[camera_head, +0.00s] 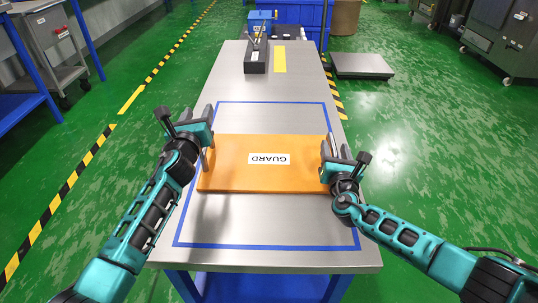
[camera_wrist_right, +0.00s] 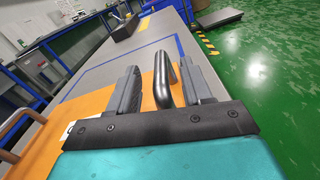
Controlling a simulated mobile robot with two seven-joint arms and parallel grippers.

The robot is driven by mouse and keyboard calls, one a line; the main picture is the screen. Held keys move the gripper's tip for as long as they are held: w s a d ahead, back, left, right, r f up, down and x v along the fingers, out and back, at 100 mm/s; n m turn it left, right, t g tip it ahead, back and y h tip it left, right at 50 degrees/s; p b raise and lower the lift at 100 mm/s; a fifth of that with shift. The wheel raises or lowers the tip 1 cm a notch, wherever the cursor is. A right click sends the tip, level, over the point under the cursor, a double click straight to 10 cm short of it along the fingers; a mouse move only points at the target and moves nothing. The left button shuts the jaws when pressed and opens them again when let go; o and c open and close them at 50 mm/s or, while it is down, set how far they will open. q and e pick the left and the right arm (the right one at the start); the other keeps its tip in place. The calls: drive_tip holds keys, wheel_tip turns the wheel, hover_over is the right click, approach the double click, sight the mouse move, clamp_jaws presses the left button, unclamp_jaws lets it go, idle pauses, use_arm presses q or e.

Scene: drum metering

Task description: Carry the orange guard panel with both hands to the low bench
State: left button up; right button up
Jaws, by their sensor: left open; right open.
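The orange guard panel (camera_head: 232,178) lies flat on a steel-topped bench (camera_head: 285,262), inside a blue taped outline. A white label reading GUARD (camera_head: 269,159) is at its middle. It has a metal handle at each end. My left gripper (camera_head: 207,141) is open at the left handle (camera_head: 206,160), partly covering it. My right gripper (camera_head: 330,151) is open at the right handle (camera_head: 333,141). In the right wrist view, the right handle (camera_wrist_right: 161,82) stands between the spread fingers, with gaps visible. The left handle also shows there (camera_wrist_right: 18,118).
A dark block-shaped tool (camera_head: 255,62) and a yellow strip (camera_head: 280,58) are at the bench's far end. Beyond are a blue bin (camera_head: 292,13) and a low grey platform (camera_head: 362,65). A grey cart (camera_head: 52,38) stands at left.

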drive_tip(key=s, duration=0.9)
drive_tip(key=shift+s+a, duration=0.1)
drive_tip(key=shift+s, duration=0.2)
